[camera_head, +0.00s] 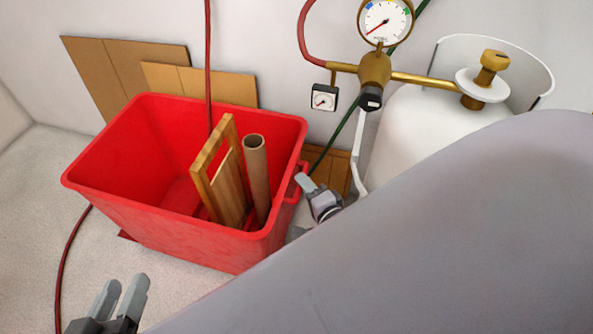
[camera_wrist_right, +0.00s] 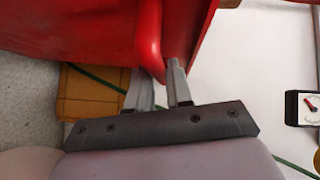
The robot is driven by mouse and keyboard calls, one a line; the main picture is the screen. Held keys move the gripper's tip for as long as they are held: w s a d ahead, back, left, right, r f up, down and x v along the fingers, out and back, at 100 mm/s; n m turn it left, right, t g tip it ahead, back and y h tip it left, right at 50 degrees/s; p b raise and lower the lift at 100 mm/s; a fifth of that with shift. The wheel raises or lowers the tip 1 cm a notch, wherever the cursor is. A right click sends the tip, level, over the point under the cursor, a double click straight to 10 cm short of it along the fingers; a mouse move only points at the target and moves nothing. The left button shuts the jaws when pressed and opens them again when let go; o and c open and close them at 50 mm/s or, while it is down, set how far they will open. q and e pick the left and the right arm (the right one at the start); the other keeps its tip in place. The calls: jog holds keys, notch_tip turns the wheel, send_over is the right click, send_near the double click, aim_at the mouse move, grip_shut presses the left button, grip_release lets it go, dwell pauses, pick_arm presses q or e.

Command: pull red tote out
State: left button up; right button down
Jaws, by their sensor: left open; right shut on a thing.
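The red tote (camera_head: 180,235) stands on the pale floor against the back wall, and a wooden frame (camera_head: 228,180) and a cardboard tube (camera_head: 257,178) stand inside it. My right gripper (camera_head: 305,183) is at the tote's right end, beside the side handle. In the right wrist view its fingers (camera_wrist_right: 158,85) are shut on the tote's red handle (camera_wrist_right: 149,45). My left gripper (camera_head: 125,290) is open and empty at the lower left, in front of the tote and apart from it. My right arm hides the tote's lower right surroundings.
A white gas cylinder (camera_head: 410,125) with brass fittings and a gauge (camera_head: 385,22) stands to the right of the tote. A red hose (camera_head: 208,60) hangs down into or behind the tote. Cardboard sheets (camera_head: 125,68) lean behind it. The floor (camera_head: 35,175) at left is clear except for the hose.

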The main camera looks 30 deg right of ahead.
jog(key=shift+s+d+f, duration=0.15)
jog(key=shift+s+d, duration=0.3)
jog(key=shift+s, duration=0.25)
jog(key=c, duration=1.1)
grip_release()
jog(key=shift+w, duration=0.1)
jog(key=shift+r, duration=0.2)
